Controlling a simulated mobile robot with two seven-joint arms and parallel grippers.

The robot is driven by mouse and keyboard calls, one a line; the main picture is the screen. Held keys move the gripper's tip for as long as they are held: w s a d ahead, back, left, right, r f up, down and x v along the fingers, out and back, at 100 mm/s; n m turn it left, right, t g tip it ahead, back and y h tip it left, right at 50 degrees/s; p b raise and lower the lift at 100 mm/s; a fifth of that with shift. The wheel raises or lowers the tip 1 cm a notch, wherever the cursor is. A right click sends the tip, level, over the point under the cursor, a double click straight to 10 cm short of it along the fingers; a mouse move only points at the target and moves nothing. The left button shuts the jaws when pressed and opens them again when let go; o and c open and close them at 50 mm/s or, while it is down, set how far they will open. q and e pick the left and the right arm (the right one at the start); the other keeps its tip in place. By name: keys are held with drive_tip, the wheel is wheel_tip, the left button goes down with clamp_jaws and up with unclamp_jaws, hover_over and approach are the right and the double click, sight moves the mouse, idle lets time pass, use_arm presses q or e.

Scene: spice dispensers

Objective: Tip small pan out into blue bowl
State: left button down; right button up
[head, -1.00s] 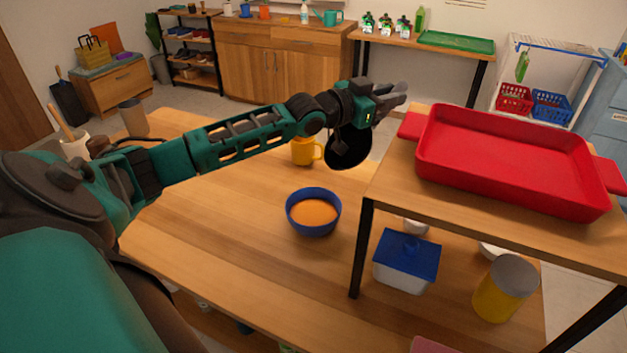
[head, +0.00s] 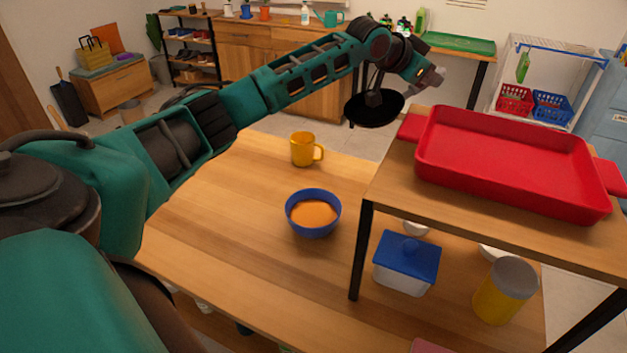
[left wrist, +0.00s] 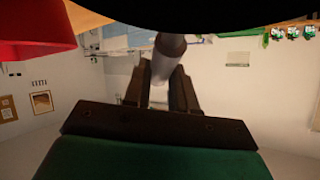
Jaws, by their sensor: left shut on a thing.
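The small black pan (head: 375,109) is held in the air above the far edge of the table, behind the blue bowl and the yellow mug. Its face looks nearly level; I cannot see clearly whether anything is in it. My left gripper (head: 437,78) is shut on the pan's handle. In the left wrist view the grey handle (left wrist: 167,62) sits between the fingers, and the dark pan fills part of the top edge. The blue bowl (head: 313,230) stands upright on the table, with orange contents (head: 313,212) inside. My right gripper is not in view.
A yellow mug (head: 303,149) stands behind the bowl. A raised wooden shelf on the right carries a red tray (head: 500,175). Under it are a blue-lidded box (head: 408,257) and a yellow canister (head: 503,292). The table left of the bowl is clear.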

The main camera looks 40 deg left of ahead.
sight(441, 70)
use_arm(q)
drive_tip(key=shift+w+d+r+g, duration=0.45)
drive_tip(key=shift+w+r+g, duration=0.1)
drive_tip(key=shift+w, duration=0.2)
drive_tip(key=shift+w+d+y, duration=0.15)
drive_tip(key=shift+w+y, duration=0.15)
drive_tip(key=shift+w+d+f+g+y, duration=0.15)
drive_tip(key=shift+w+d+f+g, duration=0.05)
drive_tip(key=shift+w+f+g, duration=0.3)
drive_tip(key=shift+w+d+f+g+y, duration=0.15)
drive_tip(key=shift+w+d+f+g, duration=0.05)
drive_tip(key=shift+w+f+g, duration=0.2)
drive_tip(key=shift+r, duration=2.5)
